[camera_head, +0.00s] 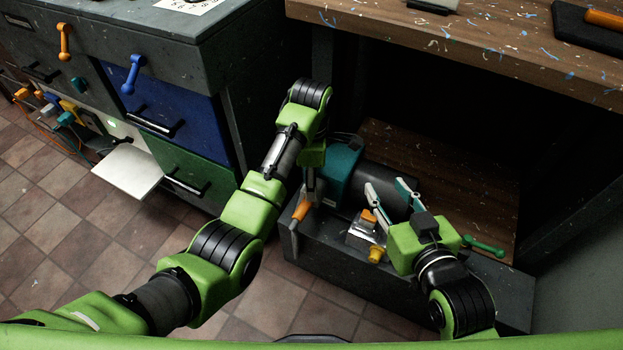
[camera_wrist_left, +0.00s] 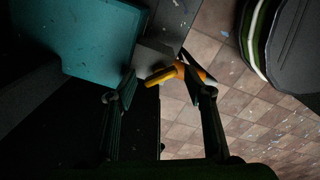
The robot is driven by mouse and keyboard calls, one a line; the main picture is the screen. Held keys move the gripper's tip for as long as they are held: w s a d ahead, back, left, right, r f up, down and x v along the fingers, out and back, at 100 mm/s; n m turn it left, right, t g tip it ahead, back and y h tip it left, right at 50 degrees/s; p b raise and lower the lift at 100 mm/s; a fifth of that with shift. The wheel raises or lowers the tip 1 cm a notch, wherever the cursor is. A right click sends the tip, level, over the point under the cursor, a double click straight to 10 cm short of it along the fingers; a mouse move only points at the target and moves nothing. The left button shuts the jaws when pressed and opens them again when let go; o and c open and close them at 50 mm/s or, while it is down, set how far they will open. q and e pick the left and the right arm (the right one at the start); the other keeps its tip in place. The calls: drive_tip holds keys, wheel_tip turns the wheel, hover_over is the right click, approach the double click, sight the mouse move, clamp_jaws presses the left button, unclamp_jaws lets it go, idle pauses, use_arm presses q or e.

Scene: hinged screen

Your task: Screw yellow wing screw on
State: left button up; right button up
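A yellow piece (camera_head: 376,254), which looks like the wing screw, sits at the front of a small grey block (camera_head: 361,235) in the head view; its wings are too small to make out. My right gripper (camera_head: 392,199) is open and empty above and behind the block, its fingers apart. My left gripper (camera_head: 310,192) points down beside the teal machine (camera_head: 341,172), near an orange handle-like piece (camera_head: 300,212). In the left wrist view its fingers (camera_wrist_left: 162,98) are apart, with a yellow-orange piece (camera_wrist_left: 165,75) beyond and between them; contact is not visible.
A wooden worktop (camera_head: 480,38) overhangs behind. A drawer cabinet (camera_head: 226,65) stands left with a pulled-out white panel (camera_head: 127,172). Tiled floor lies free in front.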

use_arm(q)
drive_tip(key=shift+s+f+p, duration=0.3)
drive_tip(key=shift+f+p, duration=0.05)
drive_tip(key=shift+f, duration=0.05)
use_arm(e)
drive_tip(key=shift+g+h, duration=0.3)
drive_tip(key=shift+g, duration=0.6)
drive_tip(key=shift+s+d+f, duration=0.2)
drive_tip(key=shift+s+f, duration=0.15)
drive_tip(key=shift+f, duration=0.25)
drive_tip(key=shift+s+d+f, duration=0.15)
drive_tip(key=shift+s+f, duration=0.25)
drive_tip(key=shift+f, duration=0.25)
drive_tip(key=shift+s+d+f, duration=0.2)
drive_tip(key=shift+s+f, duration=0.15)
drive_tip(key=shift+f, duration=0.25)
use_arm(q)
drive_tip(key=shift+c, duration=0.7)
drive_tip(key=c, duration=1)
drive_tip(key=o, duration=1.1)
drive_tip(key=shift+o, duration=0.2)
drive_tip(key=shift+w, duration=0.15)
drive_tip(key=shift+r, duration=0.2)
use_arm(e)
drive_tip(key=shift+f, duration=0.1)
